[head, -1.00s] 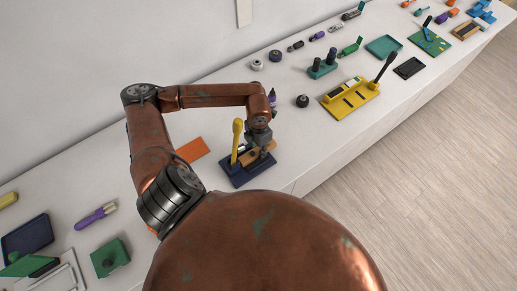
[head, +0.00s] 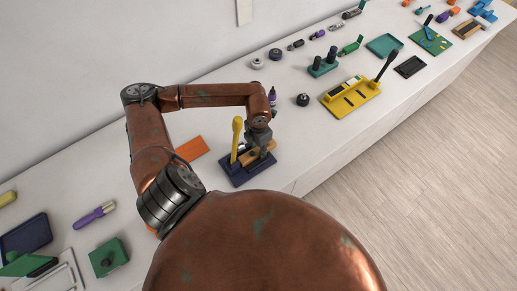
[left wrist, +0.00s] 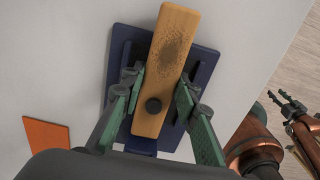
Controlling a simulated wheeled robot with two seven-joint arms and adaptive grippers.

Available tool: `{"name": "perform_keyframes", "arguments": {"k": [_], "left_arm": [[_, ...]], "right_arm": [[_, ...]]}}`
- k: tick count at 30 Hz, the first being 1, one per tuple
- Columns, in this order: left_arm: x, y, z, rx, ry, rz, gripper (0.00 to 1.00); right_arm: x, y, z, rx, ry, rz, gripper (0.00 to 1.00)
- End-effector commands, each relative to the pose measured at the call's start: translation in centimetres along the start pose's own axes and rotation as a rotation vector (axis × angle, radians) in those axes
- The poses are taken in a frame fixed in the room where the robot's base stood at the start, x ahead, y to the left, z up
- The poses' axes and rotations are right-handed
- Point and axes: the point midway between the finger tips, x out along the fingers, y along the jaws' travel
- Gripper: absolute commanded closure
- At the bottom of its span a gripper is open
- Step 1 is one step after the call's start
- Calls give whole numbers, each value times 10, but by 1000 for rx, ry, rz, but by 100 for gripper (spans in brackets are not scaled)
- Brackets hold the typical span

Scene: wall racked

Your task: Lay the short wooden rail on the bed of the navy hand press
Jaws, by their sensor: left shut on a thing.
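The short wooden rail (head: 248,157) is a tan bar with a dark speckled patch and a black knob, and it also shows in the left wrist view (left wrist: 176,24). My left gripper (head: 263,147) is shut on it, with green fingers on both sides of the bar in the left wrist view (left wrist: 158,88). The navy hand press (head: 240,180), with a yellow lever, lies under the rail; its plate also shows in the left wrist view (left wrist: 204,66). Whether the rail touches the bed is unclear. My right gripper (left wrist: 284,100) shows at the right edge of the left wrist view, its opening unclear.
An orange plate (head: 192,149) lies behind and left of the press. A yellow fixture (head: 352,102) and a dark round knob (head: 302,100) stand to the right. A green block (head: 108,258) and a purple-handled tool (head: 94,215) lie to the left.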

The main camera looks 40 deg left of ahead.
Motion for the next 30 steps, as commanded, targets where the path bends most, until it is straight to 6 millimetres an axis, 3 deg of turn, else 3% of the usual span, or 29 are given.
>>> {"name": "perform_keyframes", "arguments": {"k": [6, 7, 15, 26, 30], "left_arm": [[4, 0, 0, 0, -1, 0, 100], [4, 0, 0, 0, -1, 0, 70], [4, 0, 0, 0, 0, 0, 51], [3, 0, 0, 0, 0, 0, 51], [-9, 1, 1, 0, -4, 2, 51]], "right_arm": [[5, 0, 1, 0, -1, 0, 60], [4, 0, 1, 0, -1, 0, 60], [4, 0, 1, 0, -1, 0, 60], [3, 5, 3, -2, -3, 5, 60], [3, 4, 2, -2, -2, 4, 60]]}}
